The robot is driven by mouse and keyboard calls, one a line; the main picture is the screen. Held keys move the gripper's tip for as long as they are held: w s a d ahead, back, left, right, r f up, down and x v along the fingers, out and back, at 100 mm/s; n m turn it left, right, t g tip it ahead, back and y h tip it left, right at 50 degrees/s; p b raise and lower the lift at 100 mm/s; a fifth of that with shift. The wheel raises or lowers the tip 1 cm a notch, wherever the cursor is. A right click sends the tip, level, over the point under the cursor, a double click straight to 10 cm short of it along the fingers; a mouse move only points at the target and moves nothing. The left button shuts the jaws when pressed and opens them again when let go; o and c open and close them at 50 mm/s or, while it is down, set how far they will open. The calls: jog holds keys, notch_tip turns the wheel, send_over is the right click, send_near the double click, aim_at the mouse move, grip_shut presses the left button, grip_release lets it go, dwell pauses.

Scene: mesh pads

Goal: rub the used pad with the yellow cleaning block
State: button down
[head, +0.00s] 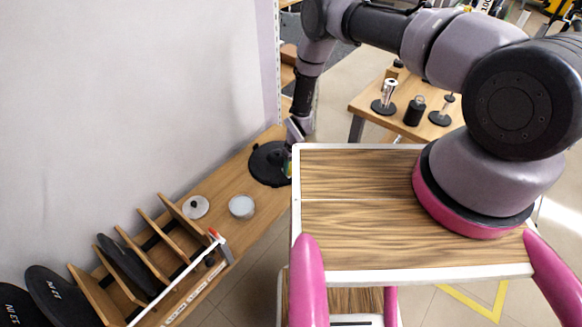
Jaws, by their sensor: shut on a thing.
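A round black pad (265,164) lies flat on the wooden bench, close to the wall; I take it for the used pad. My gripper (290,157) reaches down at its right side, partly cut off by the edge of my own tabletop. It is shut on a small block (287,170), of which only a yellow-green sliver shows. The block is at the pad's right part; whether it touches the surface I cannot tell.
A wooden slotted rack (172,238) on the bench holds a dark disc (125,265). More black discs (55,297) lean at lower left. A side table (408,124) stands behind.

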jog(key=shift+f, duration=0.25)
jog(key=shift+w+d+r, duration=0.1)
jog(key=shift+w+d, duration=0.5)
jog(key=shift+w, duration=0.15)
jog(key=shift+w+d, duration=0.55)
jog(key=shift+w, duration=0.2)
jog(key=shift+w+d+f, duration=0.1)
jog(key=shift+w+d, duration=0.5)
jog(key=shift+w, duration=0.15)
jog(key=shift+w+d+f, duration=0.1)
jog(key=shift+w+d, duration=0.45)
jog(key=shift+w, duration=0.2)
jog(key=shift+s+a, duration=0.65)
jog(key=shift+s, duration=0.25)
jog(key=shift+s+a, duration=0.65)
jog(key=shift+s, duration=0.2)
jog(key=shift+s+a+r, duration=0.1)
jog(key=shift+s+a, duration=0.95)
jog(key=shift+s, duration=0.25)
jog(key=shift+r, duration=0.1)
jog(key=shift+s+d+r, duration=0.15)
jog(key=shift+d+r, duration=0.05)
jog(key=shift+r, duration=0.75)
jog(key=shift+s+d+r, duration=0.1)
jog(key=shift+d+r, duration=0.1)
jog(key=shift+r, duration=0.7)
jog(key=shift+s+d+r, duration=0.15)
jog(key=shift+d+r, duration=0.05)
jog(key=shift+r, duration=0.75)
